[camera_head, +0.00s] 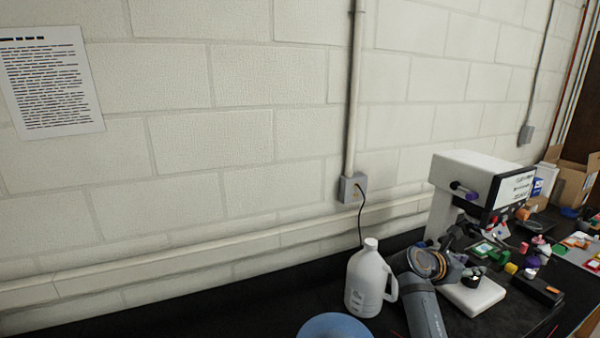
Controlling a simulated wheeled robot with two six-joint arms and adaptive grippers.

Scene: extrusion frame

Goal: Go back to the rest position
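My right arm rises from the bottom of the head view, with a grey link and a ringed joint. My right gripper (472,277) is small and dark at the end of this arm, above or against a white block (478,298). Its fingers are too small and dark to tell whether they are open or shut, and I cannot make out anything held. My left gripper and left arm are not in view.
A white jug (367,280) stands just left of my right arm. A blue round object (335,327) is cut off at the bottom edge. A white machine (484,180) stands behind the gripper. Small colourful items crowd the right; the black bench (230,315) is clear at left.

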